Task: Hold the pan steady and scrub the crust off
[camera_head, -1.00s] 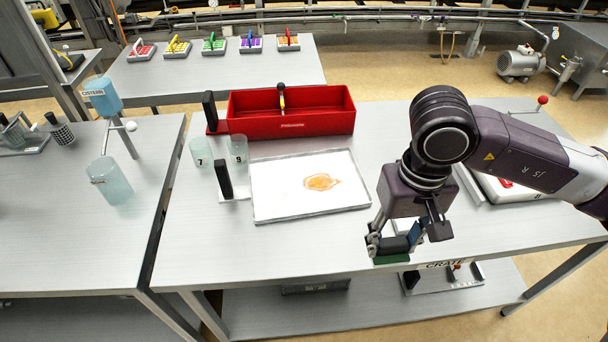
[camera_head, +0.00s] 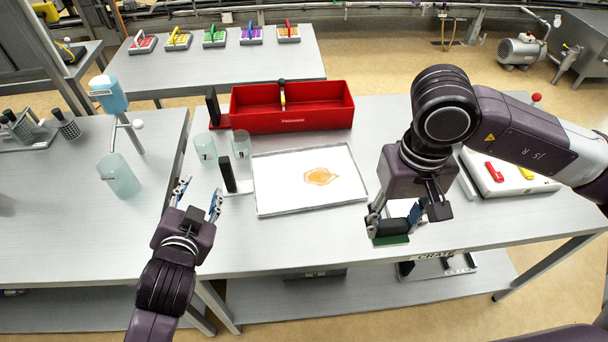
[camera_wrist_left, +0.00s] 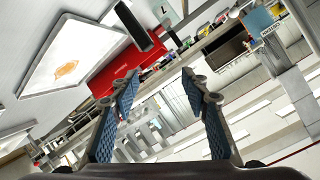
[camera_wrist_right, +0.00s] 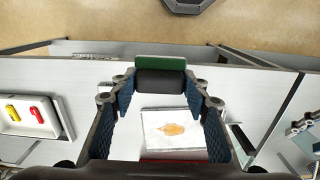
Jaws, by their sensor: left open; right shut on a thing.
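The pan (camera_head: 275,202) is a shallow white rectangular tray flat on the table, with an orange-brown crust (camera_head: 320,176) right of its middle. Its upright black handle (camera_head: 228,175) stands at the left edge. My left gripper (camera_head: 198,197) is open and empty, left of the handle and apart from it. In the left wrist view the handle (camera_wrist_left: 132,25) shows beyond the open fingers. My right gripper (camera_head: 393,220) is shut on the black grip of a scrubber with a green pad (camera_head: 390,240). It is right of and nearer than the pan, near the front edge; the pad is off the crust.
A red toolbox (camera_head: 292,117) stands behind the pan. A white board with red and yellow pieces (camera_head: 510,180) lies at right.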

